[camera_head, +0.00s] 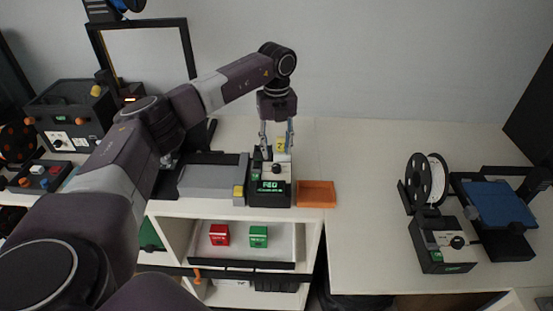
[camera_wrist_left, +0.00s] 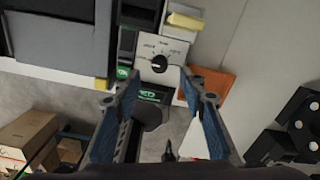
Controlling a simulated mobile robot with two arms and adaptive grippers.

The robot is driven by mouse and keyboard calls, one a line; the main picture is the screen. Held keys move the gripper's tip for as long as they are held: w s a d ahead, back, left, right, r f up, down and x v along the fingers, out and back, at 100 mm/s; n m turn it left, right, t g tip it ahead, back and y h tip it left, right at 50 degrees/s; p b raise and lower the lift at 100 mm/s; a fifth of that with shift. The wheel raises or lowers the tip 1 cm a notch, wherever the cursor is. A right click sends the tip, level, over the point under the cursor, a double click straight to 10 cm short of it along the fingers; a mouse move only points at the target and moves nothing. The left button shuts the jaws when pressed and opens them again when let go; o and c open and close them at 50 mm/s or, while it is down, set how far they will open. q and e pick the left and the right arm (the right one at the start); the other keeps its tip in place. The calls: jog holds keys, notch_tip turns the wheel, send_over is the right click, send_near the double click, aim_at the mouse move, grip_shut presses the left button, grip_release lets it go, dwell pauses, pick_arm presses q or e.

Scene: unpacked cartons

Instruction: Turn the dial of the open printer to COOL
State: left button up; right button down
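A machine with a blue bed (camera_head: 490,203), which looks like an open printer, stands on the right table. Beside it, a black control box (camera_head: 446,245) carries a dark round dial (camera_head: 457,242). My left gripper (camera_head: 277,130) is far from it, above a middle control box (camera_head: 270,194) with a green display. It is open, fingers pointing down. In the left wrist view, the fingers (camera_wrist_left: 158,98) are apart, and a black knob (camera_wrist_left: 159,64) on a white labelled panel (camera_wrist_left: 172,47) shows beyond them. The labels are too small to read. My right gripper is not in view.
An orange tray (camera_head: 316,193) sits right of the middle box, a grey flat machine (camera_head: 212,178) left of it. A filament spool (camera_head: 427,180) stands by the blue bed. The table between tray and spool is clear.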

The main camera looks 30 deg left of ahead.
aim_at(277, 166)
pick_arm(q)
notch_tip(277, 166, up, 6)
jog(key=shift+r, duration=0.1)
dwell(0.5)
